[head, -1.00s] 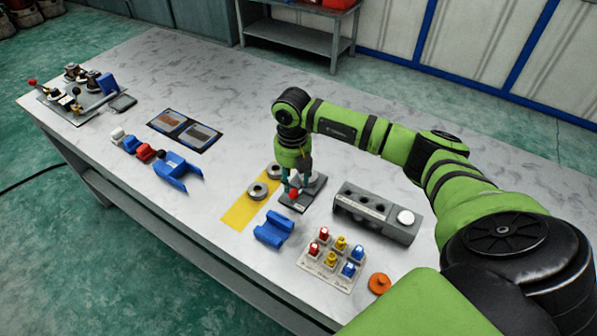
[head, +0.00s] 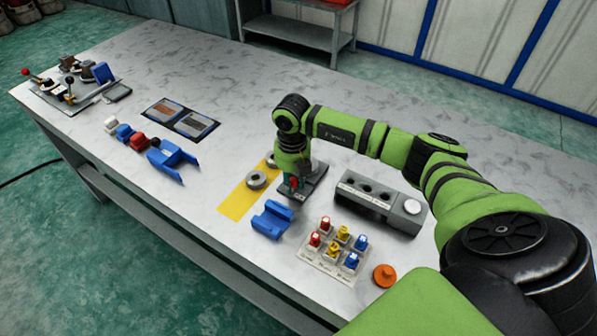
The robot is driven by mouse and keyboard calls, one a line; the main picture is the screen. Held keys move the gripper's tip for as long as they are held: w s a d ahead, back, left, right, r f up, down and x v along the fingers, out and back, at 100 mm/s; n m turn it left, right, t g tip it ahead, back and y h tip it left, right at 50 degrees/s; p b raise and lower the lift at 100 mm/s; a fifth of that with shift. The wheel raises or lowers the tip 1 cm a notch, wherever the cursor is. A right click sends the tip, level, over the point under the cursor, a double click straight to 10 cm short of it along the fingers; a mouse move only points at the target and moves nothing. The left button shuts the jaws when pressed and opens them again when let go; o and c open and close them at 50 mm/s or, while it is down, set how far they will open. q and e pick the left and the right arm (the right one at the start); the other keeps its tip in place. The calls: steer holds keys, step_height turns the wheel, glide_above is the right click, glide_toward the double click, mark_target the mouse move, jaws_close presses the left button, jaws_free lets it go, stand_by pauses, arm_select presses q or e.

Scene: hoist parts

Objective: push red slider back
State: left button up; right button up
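The red slider (head: 294,183) is a small red piece on a dark plate (head: 314,188) near the middle of the table. My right gripper (head: 291,182) points down over the plate, with its fingertips right at the red piece. The fingers cover part of the red piece, and I cannot tell whether they touch it or how far apart they are. My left gripper is not in view.
A blue cradle (head: 272,220) lies just in front of the plate, and a grey block with holes (head: 376,205) lies to its right. Metal rings (head: 256,180) sit by a yellow strip (head: 236,203). A board of coloured pieces (head: 318,262) and an orange disc (head: 385,275) are near the front edge.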

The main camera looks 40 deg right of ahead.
steer(key=shift+w+d, duration=0.15)
steer(key=shift+d, duration=0.35)
stand_by(1.2)
steer(key=o, duration=0.8)
steer(key=shift+d, duration=0.1)
steer(key=shift+a+r, duration=0.2)
steer(key=shift+r, duration=0.2)
steer(key=shift+r+p, duration=2.45)
steer(key=shift+r, duration=0.65)
